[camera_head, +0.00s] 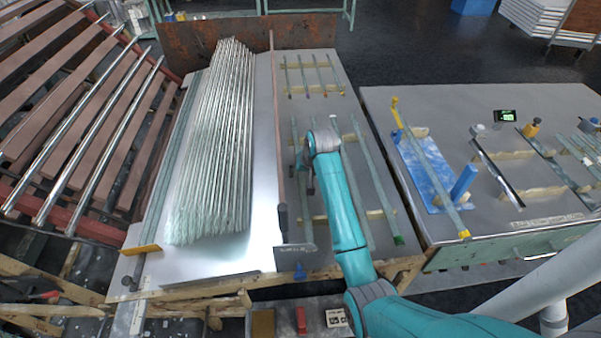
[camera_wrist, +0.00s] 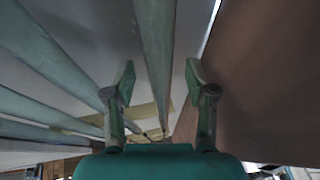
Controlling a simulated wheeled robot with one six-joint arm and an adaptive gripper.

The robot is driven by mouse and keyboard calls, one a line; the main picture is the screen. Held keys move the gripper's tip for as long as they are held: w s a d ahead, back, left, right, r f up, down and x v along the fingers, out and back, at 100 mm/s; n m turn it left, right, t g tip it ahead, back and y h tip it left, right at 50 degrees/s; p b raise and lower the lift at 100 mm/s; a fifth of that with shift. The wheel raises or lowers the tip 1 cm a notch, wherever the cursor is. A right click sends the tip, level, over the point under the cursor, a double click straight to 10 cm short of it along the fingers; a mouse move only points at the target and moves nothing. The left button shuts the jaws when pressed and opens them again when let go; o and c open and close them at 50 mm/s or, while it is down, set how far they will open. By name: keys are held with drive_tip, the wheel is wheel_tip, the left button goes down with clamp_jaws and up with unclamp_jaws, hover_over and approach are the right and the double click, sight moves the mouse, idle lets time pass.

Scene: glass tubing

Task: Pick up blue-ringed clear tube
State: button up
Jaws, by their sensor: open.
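Several clear greenish tubes lie on wooden strips on the metal table, including a left tube (camera_head: 295,135) and a right tube (camera_head: 376,178) with a green end. I cannot make out a blue ring on any of them, so I cannot tell which is the blue-ringed clear tube. My gripper (camera_head: 309,188) is over the left tube, with part of that tube hidden. In the wrist view my gripper (camera_wrist: 161,82) is open, with one clear tube (camera_wrist: 154,40) running lengthwise between its fingers. The fingers look apart from the tube.
A brown upright divider (camera_head: 276,130) stands close to the left of my gripper and fills the right of the wrist view. Left of it lies a large bundle of tubes (camera_head: 215,145). Shorter tubes (camera_head: 312,75) lie farther back. A second table (camera_head: 480,215) stands right.

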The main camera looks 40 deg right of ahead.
drive_tip(key=shift+c, duration=0.3)
clamp_jaws()
drive_tip(key=shift+r, duration=0.15)
